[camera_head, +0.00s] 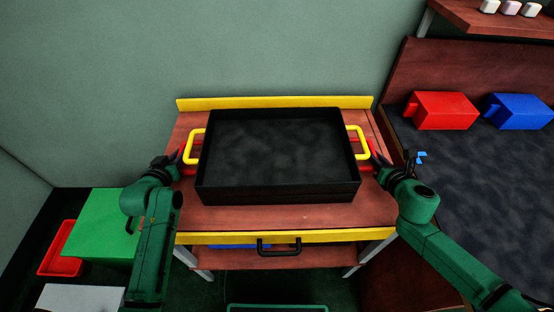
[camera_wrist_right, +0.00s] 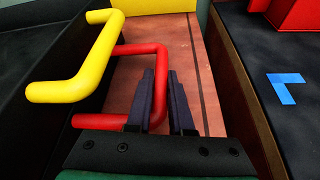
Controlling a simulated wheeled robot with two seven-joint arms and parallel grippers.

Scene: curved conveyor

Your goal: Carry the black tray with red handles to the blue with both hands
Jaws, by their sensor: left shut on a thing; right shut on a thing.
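A black tray (camera_head: 278,150) rests on the brown table. Yellow handles (camera_head: 194,147) stick out from both its short sides and also show in the right wrist view (camera_wrist_right: 80,75). Red handles sit lower, below the yellow ones; the right one shows clearly in the right wrist view (camera_wrist_right: 120,51). I cannot tell whether a second tray is nested underneath. My left gripper (camera_head: 178,158) is shut at the left red handle, largely hidden by the fingers. My right gripper (camera_head: 377,160) is shut on the right red handle. Blue tape (camera_wrist_right: 285,87) lies on the dark surface at right.
The brown table (camera_head: 290,217) has a yellow back edge (camera_head: 275,103) and a drawer with a black handle (camera_head: 279,246). A dark belt surface (camera_head: 470,185) at right carries a red box (camera_head: 442,110) and a blue box (camera_head: 519,111). A green box (camera_head: 100,225) stands lower left.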

